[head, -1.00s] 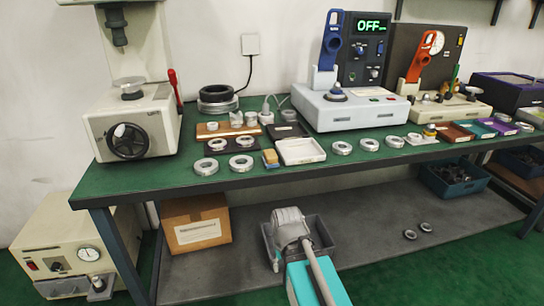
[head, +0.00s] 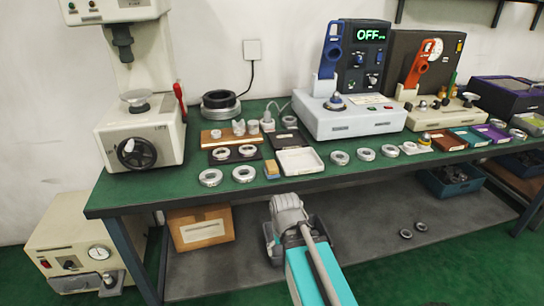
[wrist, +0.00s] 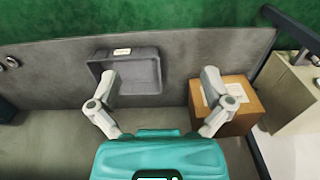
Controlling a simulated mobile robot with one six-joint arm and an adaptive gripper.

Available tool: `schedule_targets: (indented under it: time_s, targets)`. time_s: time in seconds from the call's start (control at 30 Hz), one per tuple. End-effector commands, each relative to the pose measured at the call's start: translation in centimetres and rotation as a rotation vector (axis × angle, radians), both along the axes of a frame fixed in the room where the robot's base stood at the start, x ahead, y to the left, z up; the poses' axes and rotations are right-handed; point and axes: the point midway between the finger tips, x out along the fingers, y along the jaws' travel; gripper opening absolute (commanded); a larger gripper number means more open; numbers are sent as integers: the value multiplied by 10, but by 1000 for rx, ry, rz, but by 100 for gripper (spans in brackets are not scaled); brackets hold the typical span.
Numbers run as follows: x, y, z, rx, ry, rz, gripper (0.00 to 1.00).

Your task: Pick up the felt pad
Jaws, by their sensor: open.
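A small tan block with a darker side (head: 271,169) lies near the front edge of the green bench, just left of the white tray; it looks like the felt pad, but it is too small to be sure. In the wrist view my gripper (wrist: 158,78) is open, its two fingers wide apart with nothing between them. It faces the lower shelf, and no felt pad shows there. In the head view my arm's end is in front of the bench, below its top and apart from the block; the fingertips are hidden.
A white tray (head: 300,161) and several bearing rings (head: 243,173) crowd around the block. A press (head: 140,140) stands left, a tester (head: 348,118) behind right. Below are a cardboard box (head: 201,230) and a grey bin (wrist: 145,68). The bench's front edge (head: 330,184) lies between my arm and the block.

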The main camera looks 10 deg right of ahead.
Motion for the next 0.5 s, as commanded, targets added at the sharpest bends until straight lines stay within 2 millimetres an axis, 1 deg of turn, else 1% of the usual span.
schedule_targets:
  time_s: [0.03,0.5]
  targets:
    - [1,0,22,0,-2,0,100]
    - [7,0,114,0,-16,0,100]
